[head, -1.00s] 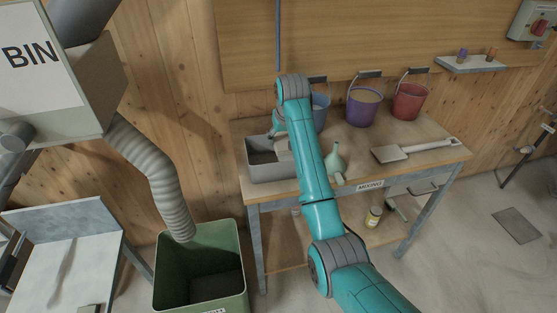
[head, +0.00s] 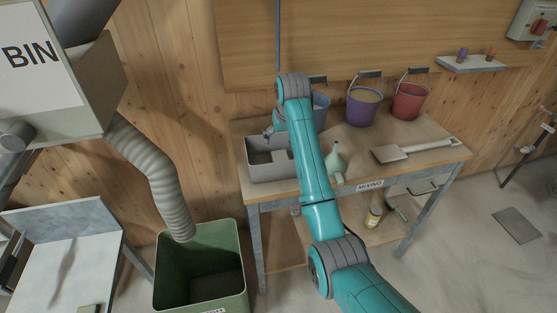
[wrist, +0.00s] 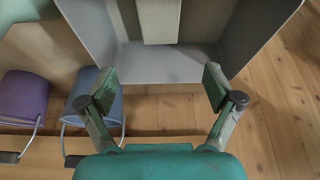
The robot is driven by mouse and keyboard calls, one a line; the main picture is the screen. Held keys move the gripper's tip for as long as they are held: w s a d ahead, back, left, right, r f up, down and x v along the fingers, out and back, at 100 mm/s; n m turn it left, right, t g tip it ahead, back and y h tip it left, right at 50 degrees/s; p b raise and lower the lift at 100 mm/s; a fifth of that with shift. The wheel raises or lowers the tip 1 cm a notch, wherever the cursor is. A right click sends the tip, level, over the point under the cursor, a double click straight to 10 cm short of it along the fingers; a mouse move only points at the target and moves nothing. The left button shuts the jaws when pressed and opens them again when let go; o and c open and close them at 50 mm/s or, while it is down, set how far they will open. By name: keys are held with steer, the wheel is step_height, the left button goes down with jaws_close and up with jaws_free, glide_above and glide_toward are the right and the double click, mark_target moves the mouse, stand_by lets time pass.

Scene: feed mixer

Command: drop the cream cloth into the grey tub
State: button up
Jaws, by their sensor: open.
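The grey tub (head: 272,173) stands at the left end of the bench, and its open inside fills the upper part of the wrist view (wrist: 165,65). A pale, flat-sided piece that looks like the cream cloth (wrist: 160,20) lies inside the tub, cut off by the top edge of the wrist view. My gripper (wrist: 160,87) is open, with nothing between its fingers. In the head view my gripper (head: 268,132) is just above the tub, partly hidden by my arm.
A blue bucket (head: 321,110), a purple bucket (head: 362,108) and a red bucket (head: 408,102) stand along the back of the bench. A pale green funnel (head: 335,160) stands right of the tub, and a scoop (head: 415,150) lies further right. A green bin (head: 200,290) is on the floor.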

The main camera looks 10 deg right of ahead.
steer(key=v, duration=0.6)
steer(key=shift+s, duration=0.1)
